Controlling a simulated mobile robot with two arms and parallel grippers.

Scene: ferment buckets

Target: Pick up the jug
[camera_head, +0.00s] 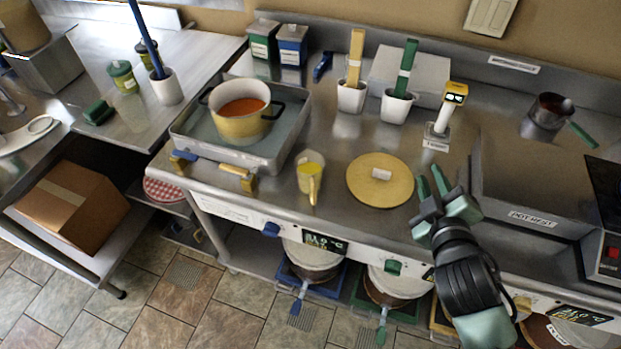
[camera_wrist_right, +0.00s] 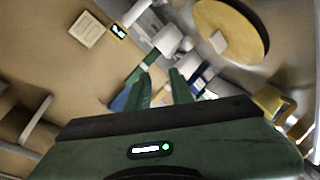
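The jug (camera_head: 309,173) is a small vessel with yellow at its top and a yellow handle pointing toward the counter's front edge. It stands upright on the steel counter between the tray with the pot and the round yellow lid. My right gripper (camera_head: 432,182) is open and empty, to the right of the lid and apart from the jug. Its two green fingers (camera_wrist_right: 160,88) show spread apart in the right wrist view. I cannot surely pick out the jug in that view. My left gripper is not in view.
The round lid (camera_head: 379,181) lies between jug and gripper; it also shows in the wrist view (camera_wrist_right: 243,18). A pot (camera_head: 240,125) of orange liquid stands in a steel tray (camera_head: 183,134) left of the jug. White holders with yellow (camera_head: 352,98) and green (camera_head: 397,106) tools stand behind.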

